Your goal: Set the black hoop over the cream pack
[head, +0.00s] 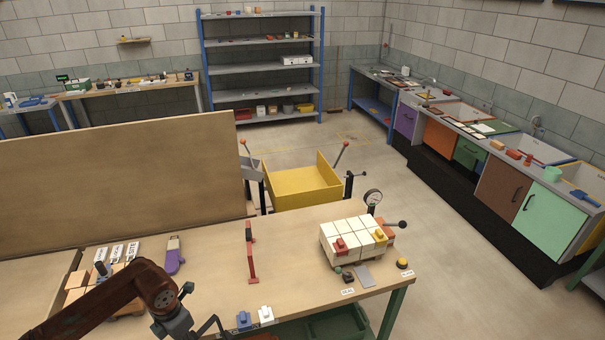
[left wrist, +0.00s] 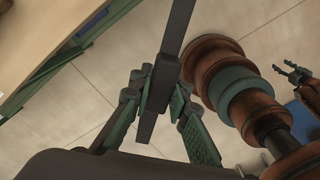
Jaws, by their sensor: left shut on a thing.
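The cream pack (head: 338,229) is a block of pale bricks on the right part of the wooden table. Red and yellow pieces sit on its top. My left gripper (head: 185,316) is low in the head view, at the table's front edge, well left of the pack. In the left wrist view my left gripper (left wrist: 155,100) is shut on the black hoop (left wrist: 177,32), seen there as a dark straight band between the green fingers. Most of the hoop is out of view. My right gripper (left wrist: 287,71) seems to show small at the right edge; its opening is unclear.
A yellow bin (head: 300,190) is behind the table.

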